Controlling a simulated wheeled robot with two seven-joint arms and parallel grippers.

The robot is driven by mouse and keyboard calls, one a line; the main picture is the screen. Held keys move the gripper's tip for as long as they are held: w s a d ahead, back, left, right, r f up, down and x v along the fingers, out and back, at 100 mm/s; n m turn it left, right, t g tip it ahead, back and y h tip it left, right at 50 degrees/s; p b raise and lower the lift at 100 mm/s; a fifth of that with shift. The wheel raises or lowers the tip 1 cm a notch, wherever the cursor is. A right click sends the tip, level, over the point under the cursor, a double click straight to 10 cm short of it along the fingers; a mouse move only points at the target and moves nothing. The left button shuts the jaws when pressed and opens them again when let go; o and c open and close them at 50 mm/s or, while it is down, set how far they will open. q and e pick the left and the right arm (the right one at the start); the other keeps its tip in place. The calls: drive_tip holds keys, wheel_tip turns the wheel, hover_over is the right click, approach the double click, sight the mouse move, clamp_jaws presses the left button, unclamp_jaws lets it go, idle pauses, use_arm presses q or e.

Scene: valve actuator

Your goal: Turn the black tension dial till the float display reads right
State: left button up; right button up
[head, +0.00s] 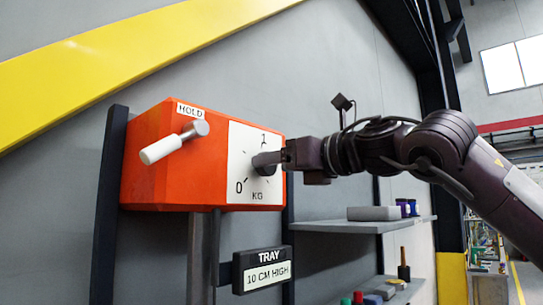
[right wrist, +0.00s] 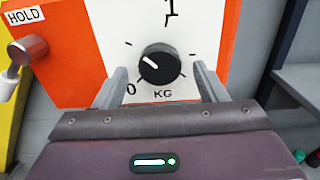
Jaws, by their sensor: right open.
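The black dial (right wrist: 162,68) sits on a white scale plate (right wrist: 112,22) on the front of an orange box (head: 150,160). Its white pointer mark points to the upper left, between the 0 at lower left and the 1 at top. No display labelled float shows. My left gripper is out of view.
A white-gripped lever (head: 165,148) under a HOLD label sticks out on the box's left side. A TRAY sign (head: 264,269) reading 10 CM HIGH hangs below. Shelves (head: 350,226) with small items stand right of the box. A post (head: 203,255) supports the box.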

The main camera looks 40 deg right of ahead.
drive_tip(key=shift+w+a, duration=0.1)
drive_tip(key=shift+w, duration=1)
drive_tip(key=shift+s, duration=0.15)
drive_tip(key=shift+c, duration=1.7)
drive_tip(key=c, duration=0.6)
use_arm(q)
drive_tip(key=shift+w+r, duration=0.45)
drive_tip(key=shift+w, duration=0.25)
use_arm(e)
drive_tip(key=shift+c, duration=0.2)
